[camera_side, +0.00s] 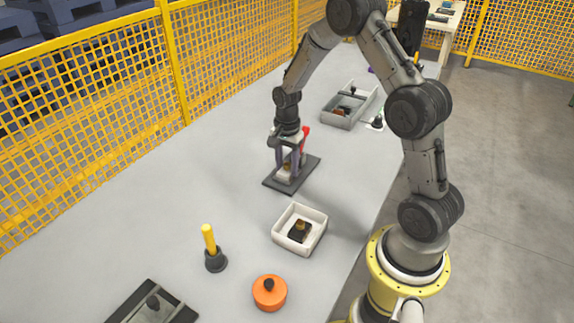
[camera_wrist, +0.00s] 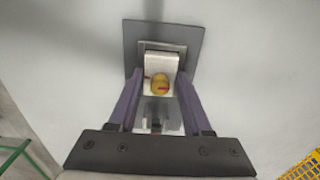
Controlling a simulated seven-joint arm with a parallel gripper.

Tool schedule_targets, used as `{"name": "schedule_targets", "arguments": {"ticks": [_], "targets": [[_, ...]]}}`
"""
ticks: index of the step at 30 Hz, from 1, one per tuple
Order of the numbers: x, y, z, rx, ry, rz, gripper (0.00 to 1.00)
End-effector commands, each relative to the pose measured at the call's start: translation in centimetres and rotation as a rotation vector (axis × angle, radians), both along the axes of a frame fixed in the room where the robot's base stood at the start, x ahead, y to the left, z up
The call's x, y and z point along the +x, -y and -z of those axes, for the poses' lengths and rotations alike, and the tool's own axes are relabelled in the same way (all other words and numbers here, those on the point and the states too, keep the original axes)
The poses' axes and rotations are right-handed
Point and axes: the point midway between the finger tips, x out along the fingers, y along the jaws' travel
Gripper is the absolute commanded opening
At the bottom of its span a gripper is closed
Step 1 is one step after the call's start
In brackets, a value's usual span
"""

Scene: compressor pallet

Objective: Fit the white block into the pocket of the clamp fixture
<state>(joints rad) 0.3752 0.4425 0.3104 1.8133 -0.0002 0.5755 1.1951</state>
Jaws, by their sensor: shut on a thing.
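The clamp fixture is a dark flat plate (camera_side: 306,174) on the table, with a red handle (camera_side: 305,132) standing up behind my gripper. The plate also shows at the top of the wrist view (camera_wrist: 190,36). My gripper (camera_side: 287,168) points down over the plate, its two purple fingers shut on the white block (camera_side: 283,177). In the wrist view the block (camera_wrist: 161,61) sits between the fingertips (camera_wrist: 161,80), with a round yellow knob (camera_wrist: 160,85) on it. The pocket is hidden by the block and fingers. I cannot tell whether the block is seated or just above it.
A white open box (camera_side: 281,240) with a dark part stands in front of the fixture. A yellow peg in a black holder (camera_side: 214,252), an orange round lid (camera_side: 269,292) and a dark plate (camera_side: 132,298) are nearer. A grey tray (camera_side: 333,118) is behind. The table's left side is clear.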

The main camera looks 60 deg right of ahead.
Motion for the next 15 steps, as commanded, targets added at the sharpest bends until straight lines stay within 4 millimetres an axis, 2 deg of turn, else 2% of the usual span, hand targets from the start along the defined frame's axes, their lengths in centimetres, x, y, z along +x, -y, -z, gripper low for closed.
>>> {"name": "schedule_targets", "arguments": {"ticks": [2, 3, 7, 8, 15], "targets": [[0.01, 0.01, 0.22, 0.000, 0.000, 0.000, 0.00], [0.02, 0.01, 0.25, 0.000, 0.001, 0.000, 0.53], [0.02, 0.01, 0.22, 0.000, 0.000, 0.000, 0.76], [0.01, 0.01, 0.22, 0.000, 0.000, 0.000, 0.79], [0.01, 0.00, 0.20, 0.000, 0.000, 0.000, 0.79]]}}
